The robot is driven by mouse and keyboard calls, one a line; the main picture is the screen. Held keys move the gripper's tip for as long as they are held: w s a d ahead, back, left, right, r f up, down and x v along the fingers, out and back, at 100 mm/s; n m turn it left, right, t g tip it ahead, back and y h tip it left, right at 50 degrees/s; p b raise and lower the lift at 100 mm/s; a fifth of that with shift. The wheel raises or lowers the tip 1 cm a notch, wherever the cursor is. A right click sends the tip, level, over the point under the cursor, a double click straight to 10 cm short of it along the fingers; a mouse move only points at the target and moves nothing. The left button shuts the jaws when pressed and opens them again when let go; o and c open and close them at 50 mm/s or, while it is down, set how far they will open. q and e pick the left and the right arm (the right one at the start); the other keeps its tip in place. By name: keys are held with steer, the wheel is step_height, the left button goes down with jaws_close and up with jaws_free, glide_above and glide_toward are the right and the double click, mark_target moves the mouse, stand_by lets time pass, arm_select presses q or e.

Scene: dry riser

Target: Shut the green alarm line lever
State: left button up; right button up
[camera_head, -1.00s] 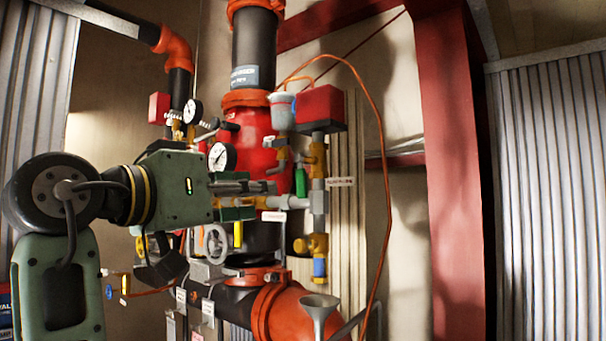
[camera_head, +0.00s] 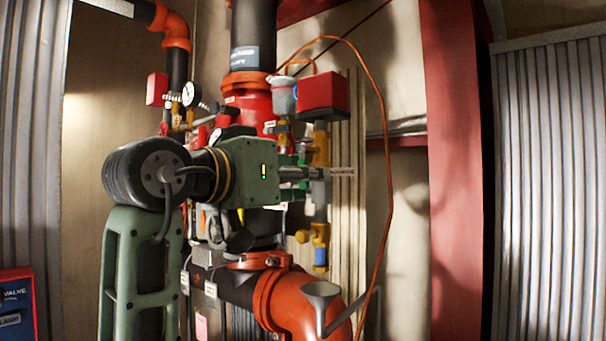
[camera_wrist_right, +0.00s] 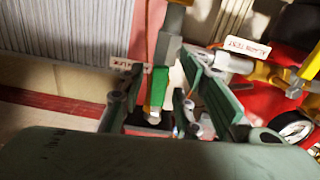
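The green lever (camera_wrist_right: 158,87) is on the grey and brass alarm line pipe (camera_wrist_right: 168,48). In the right wrist view it points along the pipe, between the two fingers of my right gripper (camera_wrist_right: 163,78), with gaps at its sides. I cannot tell whether either finger touches it. In the head view this gripper (camera_head: 306,179) reaches across the alarm line from the left and hides most of the lever; a small green part (camera_head: 301,156) shows above the fingers. My left gripper is not in view.
A red box (camera_head: 322,93) and a grey cup (camera_head: 283,97) sit above the gripper. A brass valve with a blue end (camera_head: 319,240), a grey funnel (camera_head: 320,293) and an orange elbow pipe (camera_head: 290,312) are below. A red column (camera_head: 455,150) stands at the right.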

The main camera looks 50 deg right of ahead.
steer(key=shift+c, duration=0.3)
jaws_close()
steer(key=shift+s+n, duration=0.15)
steer(key=shift+n, duration=0.15)
steer(key=s+r+n, duration=0.1)
steer(key=n, duration=0.3)
steer(key=s+r+n, duration=0.1)
steer(key=n, duration=0.3)
steer(key=s+n, duration=0.1)
steer(key=n, duration=0.2)
steer(key=shift+s+d+r+n, duration=0.15)
steer(key=shift+s+r+n, duration=0.1)
steer(key=shift+r+n, duration=0.15)
steer(key=shift+s+r+n+p, duration=0.1)
steer(key=shift+r+n+p, duration=0.25)
steer(key=shift+n, duration=0.75)
steer(key=shift+s+r+n+p, duration=0.15)
steer(key=shift+r+n, duration=0.3)
steer(key=shift+n, duration=0.65)
steer(key=shift+w, duration=0.1)
steer(key=shift+o, duration=0.3)
jaws_free()
